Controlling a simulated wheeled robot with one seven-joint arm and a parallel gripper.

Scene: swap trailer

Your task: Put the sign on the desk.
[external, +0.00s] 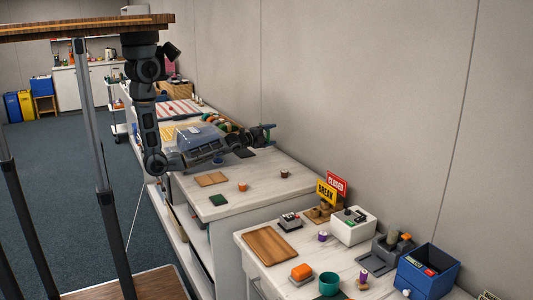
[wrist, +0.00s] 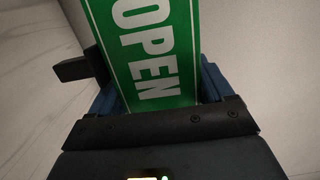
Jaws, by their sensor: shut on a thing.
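The green OPEN sign (wrist: 150,45) with white letters fills the middle of the wrist view. My gripper (wrist: 158,95) is shut on it, with a blue finger at each side of the sign. In the external view my gripper (external: 267,133) is held out above the far part of the long pale worktop (external: 265,205), near the wall; the sign is hard to make out there. The nearer white desk (external: 262,238) is at lower right. A red CLOSED sign (external: 337,183) and a yellow BREAK sign (external: 326,194) stand upright near its back edge.
The nearer desk carries a wooden board (external: 272,244), a white box (external: 353,226), a grey device (external: 384,255), a blue bin (external: 427,272) and a teal cup (external: 329,283). The longer worktop has small mats and blocks, with bare room between them. The wall runs close behind.

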